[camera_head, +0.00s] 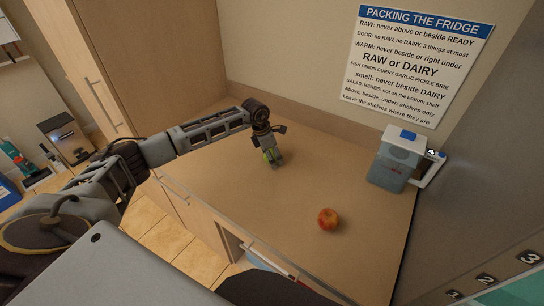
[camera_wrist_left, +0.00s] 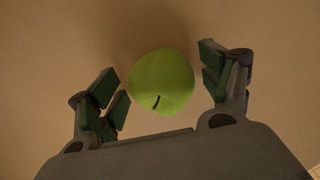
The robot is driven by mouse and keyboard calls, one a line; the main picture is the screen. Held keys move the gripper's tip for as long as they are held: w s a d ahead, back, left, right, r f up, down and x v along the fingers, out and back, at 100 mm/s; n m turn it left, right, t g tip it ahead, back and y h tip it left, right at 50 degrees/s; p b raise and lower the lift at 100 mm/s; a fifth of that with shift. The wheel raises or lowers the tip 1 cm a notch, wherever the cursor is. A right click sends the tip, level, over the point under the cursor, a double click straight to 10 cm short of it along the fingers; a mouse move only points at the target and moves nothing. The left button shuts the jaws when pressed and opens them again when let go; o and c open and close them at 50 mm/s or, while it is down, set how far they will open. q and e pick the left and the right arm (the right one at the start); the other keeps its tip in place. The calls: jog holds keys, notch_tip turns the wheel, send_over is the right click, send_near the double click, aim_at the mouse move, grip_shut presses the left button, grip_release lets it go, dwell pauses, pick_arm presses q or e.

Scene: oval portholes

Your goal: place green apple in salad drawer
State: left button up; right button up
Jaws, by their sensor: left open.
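The green apple (camera_wrist_left: 161,82) lies on the wooden counter (camera_head: 215,184), between the spread fingers of my left gripper (camera_wrist_left: 163,90) in the left wrist view. Gaps show on both sides of it, so the fingers do not grip it. In the head view my left gripper (camera_head: 271,156) points down at the counter, and only a bit of green apple (camera_head: 267,157) shows behind the fingers. No salad drawer can be made out for certain. My right gripper is not in view.
A red apple (camera_head: 328,219) sits on the counter to the right. A sign about packing the fridge (camera_head: 415,55) hangs on the wall. Numbered labels (camera_head: 485,280) show at lower right. The middle counter is clear.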

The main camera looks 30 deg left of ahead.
aim_at(272, 151)
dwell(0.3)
pick_arm(q)
jog(key=c, duration=1.2)
jog(key=shift+r, duration=0.1)
jog(key=shift+r+b, duration=0.85)
jog(key=shift+r, duration=4.05)
